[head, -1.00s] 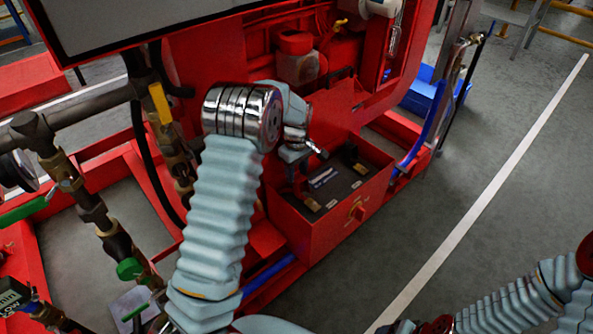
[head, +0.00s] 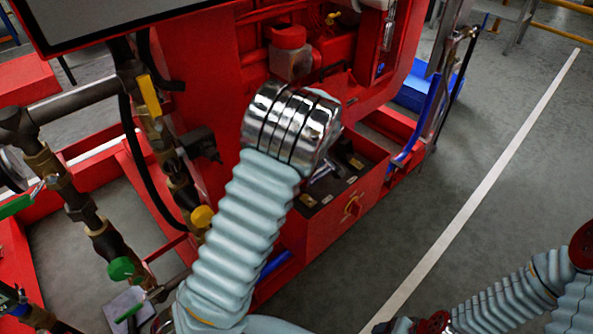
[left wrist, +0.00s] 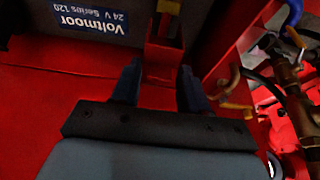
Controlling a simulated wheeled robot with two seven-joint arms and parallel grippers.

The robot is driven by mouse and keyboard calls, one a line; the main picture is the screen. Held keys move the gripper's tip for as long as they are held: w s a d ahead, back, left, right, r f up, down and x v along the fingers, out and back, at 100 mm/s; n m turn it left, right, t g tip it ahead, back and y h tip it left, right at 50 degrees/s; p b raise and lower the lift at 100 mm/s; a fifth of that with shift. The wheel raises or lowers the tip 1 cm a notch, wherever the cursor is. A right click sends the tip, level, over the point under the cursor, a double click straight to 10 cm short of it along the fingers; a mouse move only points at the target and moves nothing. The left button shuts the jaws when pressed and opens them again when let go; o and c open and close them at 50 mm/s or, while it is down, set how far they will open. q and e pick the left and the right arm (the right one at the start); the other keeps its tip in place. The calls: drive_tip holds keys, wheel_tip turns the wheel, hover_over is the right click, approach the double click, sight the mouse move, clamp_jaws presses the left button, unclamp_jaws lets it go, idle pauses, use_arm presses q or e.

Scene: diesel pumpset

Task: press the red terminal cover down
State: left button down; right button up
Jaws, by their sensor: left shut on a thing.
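The battery (head: 318,195) sits dark in an open red box (head: 318,232) on the pumpset. In the left wrist view its blue label (left wrist: 93,20) reads upside down. The red terminal cover (left wrist: 160,62) appears there as a red piece beside a brass-coloured part. My left gripper (left wrist: 160,75) has its two dark fingers on either side of this red piece and is shut on it; the exact contact is too dark to see. In the head view my left wrist hides the gripper and cover. My right gripper is outside both views.
Pipes with a yellow valve handle (head: 149,95) stand to the left. A blue container (head: 415,95) lies behind at the right. Grey floor (head: 470,190) with a white line is clear at the right.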

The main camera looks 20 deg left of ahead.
use_arm(q)
drive_tip(key=shift+s+d+f, duration=0.1)
drive_tip(key=shift+s+d, duration=0.15)
drive_tip(key=shift+d, duration=0.35)
drive_tip(key=shift+s+d+f, duration=0.1)
drive_tip(key=shift+s+d, duration=0.15)
drive_tip(key=shift+d, duration=0.35)
drive_tip(key=c, duration=0.9)
unclamp_jaws()
drive_tip(key=shift+a, duration=0.15)
drive_tip(key=shift+s+a, duration=0.1)
drive_tip(key=shift+a, duration=0.05)
drive_tip(key=v, duration=1.4)
drive_tip(key=shift+w+r, duration=0.1)
drive_tip(key=shift+w, duration=0.2)
